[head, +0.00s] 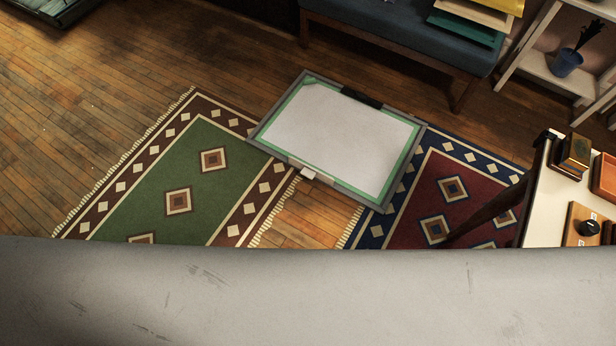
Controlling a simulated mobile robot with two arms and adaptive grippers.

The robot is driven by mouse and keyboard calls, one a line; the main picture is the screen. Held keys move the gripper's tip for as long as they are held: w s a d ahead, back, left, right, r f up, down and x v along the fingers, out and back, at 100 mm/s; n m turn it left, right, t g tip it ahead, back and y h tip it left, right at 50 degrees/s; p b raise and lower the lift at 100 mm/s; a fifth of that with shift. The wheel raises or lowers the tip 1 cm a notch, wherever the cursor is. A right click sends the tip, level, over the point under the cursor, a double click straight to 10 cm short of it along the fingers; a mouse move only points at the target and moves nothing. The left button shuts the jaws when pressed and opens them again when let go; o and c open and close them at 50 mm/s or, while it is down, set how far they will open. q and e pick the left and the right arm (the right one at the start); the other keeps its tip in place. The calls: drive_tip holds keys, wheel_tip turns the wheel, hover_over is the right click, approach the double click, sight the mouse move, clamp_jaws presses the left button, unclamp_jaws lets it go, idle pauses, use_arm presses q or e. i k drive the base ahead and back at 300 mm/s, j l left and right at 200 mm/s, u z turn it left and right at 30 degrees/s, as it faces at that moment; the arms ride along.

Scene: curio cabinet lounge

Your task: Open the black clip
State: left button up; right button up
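A board with a grey frame (262,128), a green border and a white sheet lies flat across two rugs; I cannot tell whether it is raised off the floor. The black clip (361,98) sits on its far edge, near the middle of that side. It looks small and dark, and I cannot tell whether it is open or shut. A pale clip (308,173) sits on the near edge, opposite the black one. Neither of my grippers is in view.
A green rug (205,190) lies left and a red and blue rug (408,212) right. A blue bench (400,38) with folders stands behind the board. A table (545,210) with small boxes is at right, near a white shelf (540,65). Wooden floor is clear at left.

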sight(363, 98)
drive_tip(key=k+j, duration=0.15)
drive_tip(key=i+j+u, duration=1.1)
drive_tip(key=i, duration=0.6)
drive_tip(key=i+l+u, duration=0.1)
drive_tip(key=i+u, duration=0.25)
drive_tip(key=i, duration=0.5)
drive_tip(key=i+l+z, duration=0.1)
drive_tip(key=i+z, duration=0.85)
drive_tip(key=i+j+z, duration=0.25)
drive_tip(key=i+z, duration=0.2)
